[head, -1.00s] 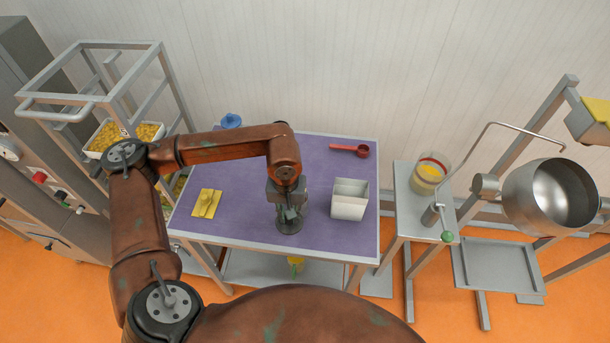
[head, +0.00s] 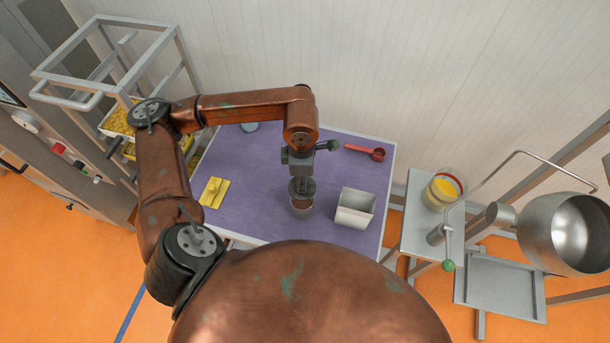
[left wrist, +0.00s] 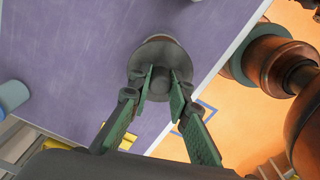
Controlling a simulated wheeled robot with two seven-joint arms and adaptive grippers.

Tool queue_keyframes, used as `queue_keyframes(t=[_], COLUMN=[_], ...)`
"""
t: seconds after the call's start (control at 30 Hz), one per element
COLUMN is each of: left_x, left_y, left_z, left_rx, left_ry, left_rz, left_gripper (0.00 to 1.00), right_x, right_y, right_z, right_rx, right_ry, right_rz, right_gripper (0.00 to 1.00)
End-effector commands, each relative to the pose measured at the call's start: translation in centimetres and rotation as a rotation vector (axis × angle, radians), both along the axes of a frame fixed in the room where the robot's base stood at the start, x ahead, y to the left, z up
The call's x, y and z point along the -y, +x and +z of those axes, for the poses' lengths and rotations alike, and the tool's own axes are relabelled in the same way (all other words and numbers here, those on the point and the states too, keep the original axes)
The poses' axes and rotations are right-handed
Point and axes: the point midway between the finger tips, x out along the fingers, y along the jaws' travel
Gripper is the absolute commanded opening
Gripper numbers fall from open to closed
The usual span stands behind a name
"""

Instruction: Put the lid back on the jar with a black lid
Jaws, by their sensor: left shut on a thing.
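My left gripper (head: 301,179) points down and is shut on the knob of a round black lid (head: 301,187). The jar (head: 300,207), with reddish-brown contents, is directly below on the purple table, near its front edge. In the left wrist view my left gripper (left wrist: 160,87) has a finger on each side of the knob. The black lid (left wrist: 150,53) there hides nearly all of the jar, with only a thin pale rim showing past its far edge. I cannot tell whether the lid touches the jar. My right gripper is out of view.
A white open box (head: 355,209) stands right of the jar. A red scoop (head: 366,152) lies at the back, a yellow item (head: 214,192) at the left. A bluish jar (head: 249,127) is partly behind my arm. The purple tabletop (head: 250,185) is clear between them.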

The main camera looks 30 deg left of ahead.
Motion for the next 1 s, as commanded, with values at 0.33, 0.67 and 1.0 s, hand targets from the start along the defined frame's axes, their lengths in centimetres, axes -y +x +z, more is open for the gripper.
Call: queue_keyframes(t=[0.33,0.67,1.0], left_x=[0.0,0.1,0.1], left_y=[0.0,0.1,0.1], left_z=[-2.1,-5.4,-6.4], left_rx=[-0.002,-0.001,0.0], left_ry=[0.0,0.001,0.0], left_rz=[-0.001,-0.004,-0.004], left_gripper=[0.0,0.0,0.0], right_x=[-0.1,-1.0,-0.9], right_y=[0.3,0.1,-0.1], right_z=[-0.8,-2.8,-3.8], right_rx=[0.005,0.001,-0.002], right_ry=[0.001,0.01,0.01], right_rz=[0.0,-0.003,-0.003], right_gripper=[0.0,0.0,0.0])
